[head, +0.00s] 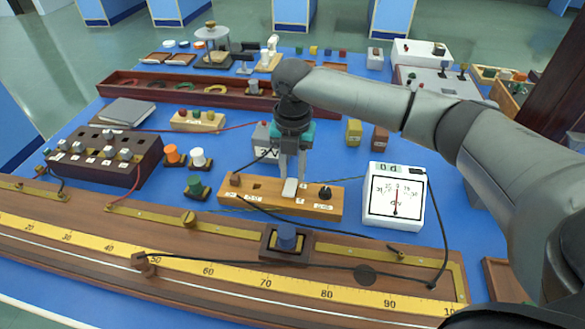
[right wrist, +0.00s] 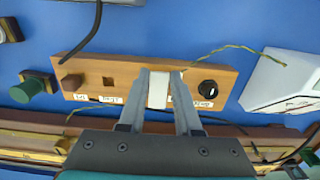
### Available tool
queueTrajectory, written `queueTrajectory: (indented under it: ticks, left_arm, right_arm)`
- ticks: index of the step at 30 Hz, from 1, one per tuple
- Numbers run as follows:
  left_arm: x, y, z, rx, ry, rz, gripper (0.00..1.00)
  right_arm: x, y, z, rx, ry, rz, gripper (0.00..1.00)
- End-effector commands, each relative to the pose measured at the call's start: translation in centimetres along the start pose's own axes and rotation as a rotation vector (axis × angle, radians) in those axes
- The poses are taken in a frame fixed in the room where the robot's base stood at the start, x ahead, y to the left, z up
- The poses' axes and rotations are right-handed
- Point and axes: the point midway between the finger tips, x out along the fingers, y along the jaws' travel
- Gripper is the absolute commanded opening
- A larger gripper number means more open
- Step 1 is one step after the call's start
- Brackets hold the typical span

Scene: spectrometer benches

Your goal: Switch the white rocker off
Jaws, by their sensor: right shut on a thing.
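The white rocker (head: 290,188) stands on a narrow wooden panel (head: 262,203) in the middle of the bench. It also shows in the right wrist view (right wrist: 158,92) between my fingers. My right gripper (head: 291,180) comes down from above and is shut on the rocker, one finger on each side. I cannot tell which way the rocker is tilted. My left gripper is not in view.
A white dial meter (head: 396,222) stands right of the panel. A long wooden board with a yellow scale (head: 250,273) and a blue knob (head: 287,236) runs in front. Green (head: 195,185), white and orange posts stand to the left. Black wires cross the bench.

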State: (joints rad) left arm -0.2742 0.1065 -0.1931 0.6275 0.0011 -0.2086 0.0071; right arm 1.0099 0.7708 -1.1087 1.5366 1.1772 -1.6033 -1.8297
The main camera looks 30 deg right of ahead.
Motion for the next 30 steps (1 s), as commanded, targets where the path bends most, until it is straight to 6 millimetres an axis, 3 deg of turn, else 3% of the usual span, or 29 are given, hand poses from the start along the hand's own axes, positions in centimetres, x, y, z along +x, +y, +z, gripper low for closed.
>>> queueTrajectory:
  ticks: [9,10,17,26,30]
  left_arm:
    - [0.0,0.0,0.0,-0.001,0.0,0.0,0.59]
    - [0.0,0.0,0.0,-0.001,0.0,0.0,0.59]
    - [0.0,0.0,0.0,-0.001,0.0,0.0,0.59]
    - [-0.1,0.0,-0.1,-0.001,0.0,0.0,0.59]
    - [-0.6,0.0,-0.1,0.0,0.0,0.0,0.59]
  right_arm:
    - [0.0,-0.1,0.1,0.001,-0.001,-0.002,0.0]
    - [0.0,-0.1,0.1,0.001,-0.001,-0.003,0.35]
    - [0.0,-0.1,0.1,0.001,-0.001,-0.001,0.6]
    - [-0.2,0.0,0.0,0.0,-0.001,0.0,0.62]
    - [-1.7,0.0,0.1,0.001,-0.002,0.002,0.62]
